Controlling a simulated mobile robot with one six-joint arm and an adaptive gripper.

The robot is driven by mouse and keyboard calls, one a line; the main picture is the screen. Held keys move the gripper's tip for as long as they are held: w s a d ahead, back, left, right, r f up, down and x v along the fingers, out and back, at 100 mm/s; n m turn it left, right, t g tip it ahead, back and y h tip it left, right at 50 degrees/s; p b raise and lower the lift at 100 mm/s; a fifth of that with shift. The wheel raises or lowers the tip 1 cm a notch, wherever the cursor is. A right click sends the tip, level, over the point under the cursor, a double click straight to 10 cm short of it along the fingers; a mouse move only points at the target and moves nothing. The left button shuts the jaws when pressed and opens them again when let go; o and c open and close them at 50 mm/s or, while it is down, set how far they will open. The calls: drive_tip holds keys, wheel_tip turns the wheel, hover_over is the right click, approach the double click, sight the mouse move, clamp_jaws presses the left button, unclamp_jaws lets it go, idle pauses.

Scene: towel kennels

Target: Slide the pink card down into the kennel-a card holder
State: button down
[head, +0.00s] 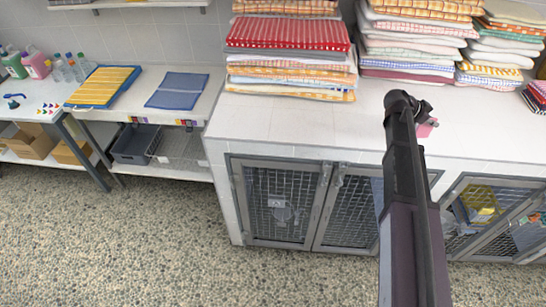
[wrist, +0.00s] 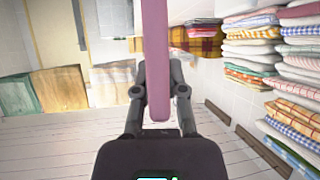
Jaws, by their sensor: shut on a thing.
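The pink card (wrist: 155,50) is upright between the fingers of my gripper (wrist: 160,72) in the wrist view, seen nearly edge-on as a long strip. My gripper is shut on it. In the head view my arm hides most of my gripper (head: 425,110), and a small part of the pink card (head: 428,128) shows just right of the arm, over the white tiled counter. Kennels with mesh doors (head: 282,205) are below the counter. Small clear fittings (head: 338,174) show at the tops of the door frames; I cannot tell which is the kennel-a card holder.
Tall stacks of folded towels (head: 290,50) stand on the counter (head: 285,125), with more stacks (head: 410,40) behind my arm. A lower table with a blue towel (head: 177,91) and a yellow striped towel (head: 103,86) is at left. The pebbled floor (head: 120,245) in front is clear.

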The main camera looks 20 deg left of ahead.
drive_tip(key=shift+f+b, duration=0.8)
drive_tip(key=shift+f, duration=0.35)
